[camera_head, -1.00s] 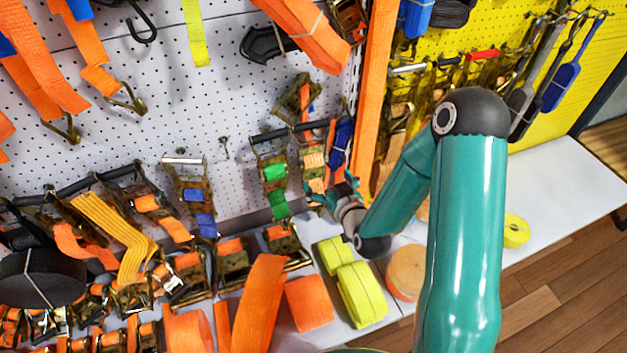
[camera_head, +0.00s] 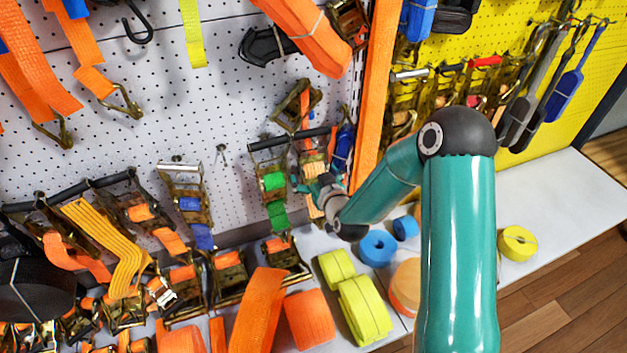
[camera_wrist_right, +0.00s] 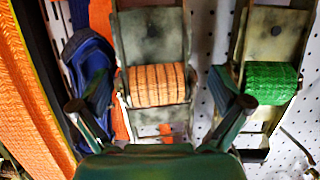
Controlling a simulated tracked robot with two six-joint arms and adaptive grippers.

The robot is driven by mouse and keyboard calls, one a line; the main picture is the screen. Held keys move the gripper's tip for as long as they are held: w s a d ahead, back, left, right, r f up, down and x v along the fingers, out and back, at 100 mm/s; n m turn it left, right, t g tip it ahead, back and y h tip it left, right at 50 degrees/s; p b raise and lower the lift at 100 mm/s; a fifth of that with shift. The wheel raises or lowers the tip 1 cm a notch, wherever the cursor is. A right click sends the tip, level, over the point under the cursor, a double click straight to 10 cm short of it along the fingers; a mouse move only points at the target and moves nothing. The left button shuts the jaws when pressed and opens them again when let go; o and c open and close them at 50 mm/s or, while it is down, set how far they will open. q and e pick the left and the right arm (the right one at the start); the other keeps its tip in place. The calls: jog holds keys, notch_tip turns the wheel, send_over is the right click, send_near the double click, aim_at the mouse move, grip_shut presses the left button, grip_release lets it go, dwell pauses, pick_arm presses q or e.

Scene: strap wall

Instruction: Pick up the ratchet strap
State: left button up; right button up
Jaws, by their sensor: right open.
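A ratchet strap with striped orange webbing (camera_wrist_right: 157,85) hangs on the white pegboard, its metal frame upright. In the head view its orange webbing (camera_head: 313,169) shows just above my right gripper (camera_head: 322,188). In the wrist view my right gripper (camera_wrist_right: 161,104) is open. Its two fingers stand to either side of this ratchet, with its lower part between them. I cannot tell whether they touch it. A ratchet strap with green webbing (camera_wrist_right: 271,83) hangs close beside it, near one finger; it also shows in the head view (camera_head: 273,182). My left gripper is out of view.
A blue strap (camera_wrist_right: 93,85) hangs close to the other finger. A long orange strap (camera_head: 374,110) hangs by the board's corner. Yellow rolls (camera_head: 363,306), blue rolls (camera_head: 377,247) and an orange roll (camera_head: 308,318) stand on the shelf below. The shelf's right end is mostly clear.

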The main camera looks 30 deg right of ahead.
jog(key=shift+w, duration=0.1)
jog(key=shift+c, duration=0.3)
jog(key=c, duration=1.6)
jog(key=shift+r, duration=0.15)
jog(key=shift+c, duration=0.6)
jog(key=shift+r, duration=0.1)
